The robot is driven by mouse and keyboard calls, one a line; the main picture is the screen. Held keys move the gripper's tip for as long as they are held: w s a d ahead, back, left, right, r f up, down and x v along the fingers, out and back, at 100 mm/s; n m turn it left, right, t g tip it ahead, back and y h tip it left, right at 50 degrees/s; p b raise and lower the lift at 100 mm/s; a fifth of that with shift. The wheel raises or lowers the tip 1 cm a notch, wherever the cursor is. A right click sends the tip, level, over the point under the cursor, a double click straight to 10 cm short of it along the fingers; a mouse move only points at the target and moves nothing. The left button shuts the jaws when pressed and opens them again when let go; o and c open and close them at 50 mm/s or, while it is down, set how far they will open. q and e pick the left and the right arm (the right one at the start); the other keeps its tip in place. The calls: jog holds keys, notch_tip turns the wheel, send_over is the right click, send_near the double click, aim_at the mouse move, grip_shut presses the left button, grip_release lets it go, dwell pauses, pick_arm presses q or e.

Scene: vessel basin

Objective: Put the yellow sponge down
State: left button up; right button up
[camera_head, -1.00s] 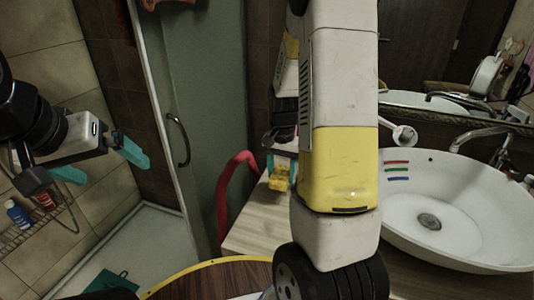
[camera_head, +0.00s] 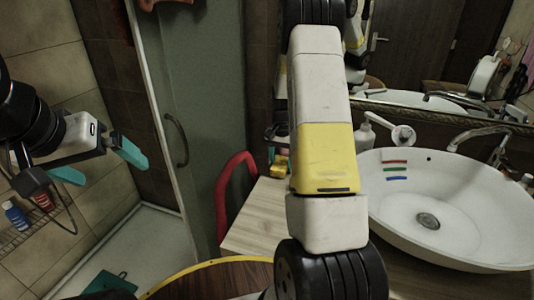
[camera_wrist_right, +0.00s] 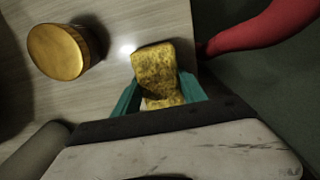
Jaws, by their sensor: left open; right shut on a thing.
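The yellow sponge (camera_wrist_right: 155,68), with dark speckles, is between the teal fingers of my right gripper (camera_wrist_right: 158,88) in the right wrist view. The gripper is shut on it, over the pale wooden counter (camera_wrist_right: 110,20). In the head view the sponge (camera_head: 281,168) is small, near the counter's back left; my right arm hides part of that area. I cannot tell whether the sponge touches the counter. My left gripper (camera_head: 98,164) is open and empty at the left, in front of the tiled wall.
A gold-topped round jar (camera_wrist_right: 57,52) stands on the counter beside the sponge. A red curved bar (camera_head: 222,195) runs along the counter's left edge. A white basin (camera_head: 455,205) is at the right, and a white bottle (camera_head: 364,135) stands behind it. Bare counter (camera_head: 258,215) shows in front.

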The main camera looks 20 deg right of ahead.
jog(key=shift+f, duration=0.15)
jog(key=o, duration=1.2)
